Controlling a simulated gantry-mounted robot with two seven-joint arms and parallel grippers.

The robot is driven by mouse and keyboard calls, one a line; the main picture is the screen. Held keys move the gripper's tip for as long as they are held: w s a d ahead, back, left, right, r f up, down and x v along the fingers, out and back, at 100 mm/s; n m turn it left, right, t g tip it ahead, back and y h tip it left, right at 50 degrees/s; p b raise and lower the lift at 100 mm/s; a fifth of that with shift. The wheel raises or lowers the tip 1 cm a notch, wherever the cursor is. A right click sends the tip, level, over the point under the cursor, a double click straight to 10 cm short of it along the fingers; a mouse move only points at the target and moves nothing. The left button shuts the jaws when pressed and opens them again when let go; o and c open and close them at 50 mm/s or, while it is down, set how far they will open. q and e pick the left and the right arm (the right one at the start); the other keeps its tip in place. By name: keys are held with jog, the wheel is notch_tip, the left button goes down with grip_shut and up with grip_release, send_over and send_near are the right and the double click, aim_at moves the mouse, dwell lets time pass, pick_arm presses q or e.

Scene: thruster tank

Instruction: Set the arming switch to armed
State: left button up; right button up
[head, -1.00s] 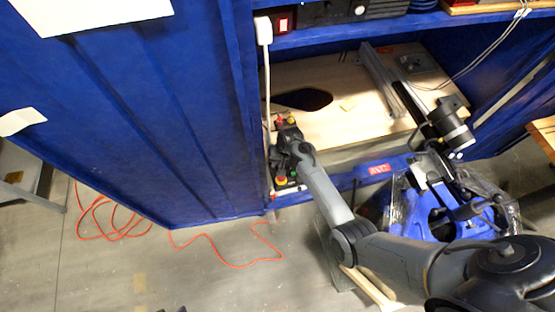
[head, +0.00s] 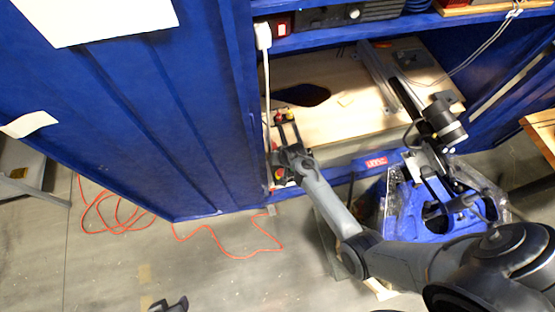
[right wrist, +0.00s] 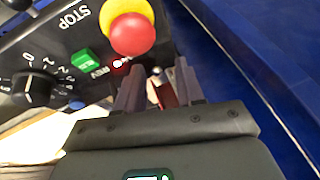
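The black control box (right wrist: 50,45) fills the upper left of the right wrist view, with a red and yellow stop button (right wrist: 130,32). A small metal-tipped switch with a red part (right wrist: 164,88) shows beyond my right gripper (right wrist: 157,85), in the gap between its fingers. The fingers are apart, and I cannot tell whether they touch the switch. The switch position is not clear. In the head view, my right gripper (head: 283,152) is at the box, covering its middle. A dark piece at the bottom edge appears to be my left gripper (head: 170,304), mostly cut off.
A green button (right wrist: 84,60) and a black rotary knob (right wrist: 32,88) are beside the stop button. The blue cabinet wall (head: 160,110) stands left of the box. A wooden shelf board (head: 350,120) lies to its right. An orange cable (head: 225,250) lies on the floor.

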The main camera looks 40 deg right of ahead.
jog(key=shift+r, duration=0.1)
jog(key=shift+s+r, duration=0.25)
jog(key=shift+r, duration=0.3)
jog(key=p+v, duration=0.2)
jog(key=v, duration=0.7)
jog(key=shift+r, duration=0.15)
jog(key=shift+s, duration=0.15)
